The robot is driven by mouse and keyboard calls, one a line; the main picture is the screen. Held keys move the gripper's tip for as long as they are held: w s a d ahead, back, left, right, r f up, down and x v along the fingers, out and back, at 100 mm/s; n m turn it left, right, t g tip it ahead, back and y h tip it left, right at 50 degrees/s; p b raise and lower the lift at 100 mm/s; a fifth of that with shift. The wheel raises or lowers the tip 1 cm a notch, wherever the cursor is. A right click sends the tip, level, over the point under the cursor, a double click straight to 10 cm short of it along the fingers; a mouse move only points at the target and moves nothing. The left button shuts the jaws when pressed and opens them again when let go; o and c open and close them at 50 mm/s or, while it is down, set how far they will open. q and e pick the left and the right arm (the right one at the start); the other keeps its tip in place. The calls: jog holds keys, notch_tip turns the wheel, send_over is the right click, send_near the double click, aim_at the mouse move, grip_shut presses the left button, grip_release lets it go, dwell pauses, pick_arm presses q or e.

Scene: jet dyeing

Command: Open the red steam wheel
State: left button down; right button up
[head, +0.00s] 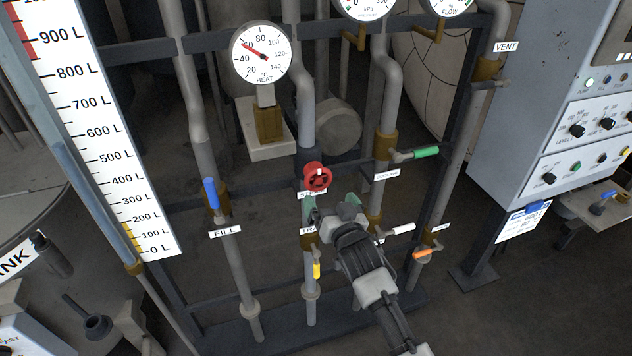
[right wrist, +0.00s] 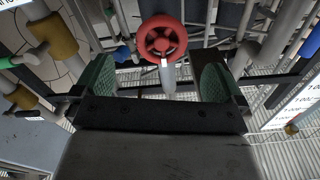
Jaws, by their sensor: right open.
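The red steam wheel (head: 318,177) is a small round handwheel on a grey vertical pipe in the middle of the pipe rack. A label partly hidden below it sits on the pipe. In the right wrist view the wheel (right wrist: 162,40) appears straight ahead, between and beyond the two green finger pads. My right gripper (head: 333,207) is open and empty, just below and in front of the wheel. The right wrist view shows its fingers (right wrist: 158,80) wide apart, with no visible contact with the wheel. My left gripper is not in view.
A blue FILL handle (head: 211,194) is to the left, and a green handle (head: 426,152) to the right. A yellow handle (head: 317,271), white handle (head: 400,229) and orange handle (head: 424,253) sit lower. A heat gauge (head: 261,53) is above. A control cabinet (head: 530,100) stands at right.

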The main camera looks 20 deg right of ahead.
aim_at(319, 184)
jog(key=w, duration=0.6)
jog(key=shift+w+a+p, duration=0.2)
jog(key=shift+a+p, duration=0.1)
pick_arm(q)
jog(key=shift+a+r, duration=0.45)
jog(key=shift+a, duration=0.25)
pick_arm(e)
jog(key=shift+w, duration=0.75)
jog(key=c, duration=0.9)
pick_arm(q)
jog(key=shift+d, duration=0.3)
